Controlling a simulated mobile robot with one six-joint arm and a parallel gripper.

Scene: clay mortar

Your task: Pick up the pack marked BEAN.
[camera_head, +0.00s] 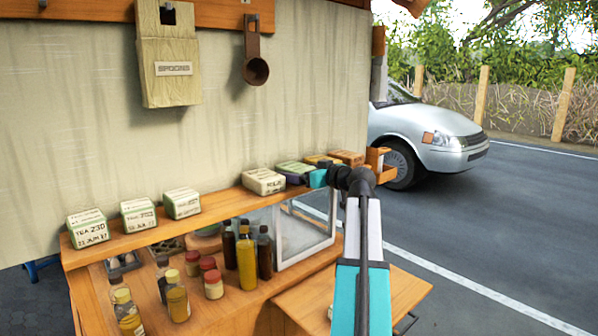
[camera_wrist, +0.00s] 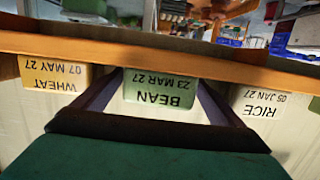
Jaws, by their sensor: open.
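My gripper (camera_wrist: 158,84) is open.
In the wrist view, a WHEAT pack (camera_wrist: 55,78) is left of the fingers and a RICE pack (camera_wrist: 262,105) right. Several TEA packs (camera_head: 139,215) stand along the shelf (camera_head: 110,240). Bottles (camera_head: 246,258) and a glass-sided case (camera_head: 305,230) are below. A wall stands behind.

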